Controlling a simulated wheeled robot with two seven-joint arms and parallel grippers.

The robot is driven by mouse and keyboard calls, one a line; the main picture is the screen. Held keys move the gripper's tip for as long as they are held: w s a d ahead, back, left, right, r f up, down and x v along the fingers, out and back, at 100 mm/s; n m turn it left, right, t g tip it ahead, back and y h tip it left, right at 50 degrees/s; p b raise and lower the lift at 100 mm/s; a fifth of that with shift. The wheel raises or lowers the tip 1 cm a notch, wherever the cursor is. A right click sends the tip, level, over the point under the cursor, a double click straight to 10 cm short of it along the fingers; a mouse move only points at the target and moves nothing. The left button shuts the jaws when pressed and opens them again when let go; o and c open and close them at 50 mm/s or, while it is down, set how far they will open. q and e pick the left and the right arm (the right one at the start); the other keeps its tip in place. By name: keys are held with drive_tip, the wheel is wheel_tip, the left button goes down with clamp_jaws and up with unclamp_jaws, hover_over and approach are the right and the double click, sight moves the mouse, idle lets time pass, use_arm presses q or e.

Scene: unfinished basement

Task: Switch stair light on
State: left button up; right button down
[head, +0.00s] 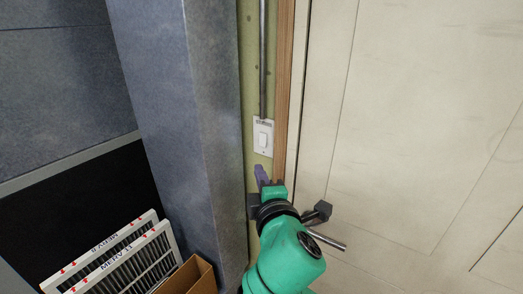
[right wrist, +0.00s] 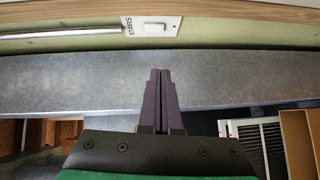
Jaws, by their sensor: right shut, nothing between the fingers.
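The stair light switch (head: 263,138) is a white plate with a white rocker, set on the narrow greenish wall strip between the grey post and the door frame. In the right wrist view the switch (right wrist: 152,26) shows at the top, with the label STAIRS beside its rocker. My right gripper (head: 261,172) is shut and empty, its purple fingers just below the switch plate in the head view. In the right wrist view the shut fingertips (right wrist: 159,72) point toward the plate, with a visible gap between. Whether the rocker is on or off I cannot tell. My left gripper is not in view.
A metal conduit (head: 262,60) runs down to the switch. A grey post (head: 180,100) stands close on the left, a pale door (head: 420,130) with a dark handle (head: 322,211) on the right. White-framed filters (head: 115,262) and a cardboard box (head: 190,277) are at lower left.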

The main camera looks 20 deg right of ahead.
drive_tip(key=p, duration=0.3)
approach(259, 145)
drive_tip(key=w+a, duration=0.2)
drive_tip(key=w, duration=0.2)
drive_tip(key=w+d, duration=0.1)
drive_tip(key=d+p, duration=0.1)
drive_tip(key=shift+w+d+f, duration=0.1)
drive_tip(key=shift+w+d, duration=0.15)
drive_tip(key=shift+w, duration=0.15)
drive_tip(key=shift+a, duration=0.1)
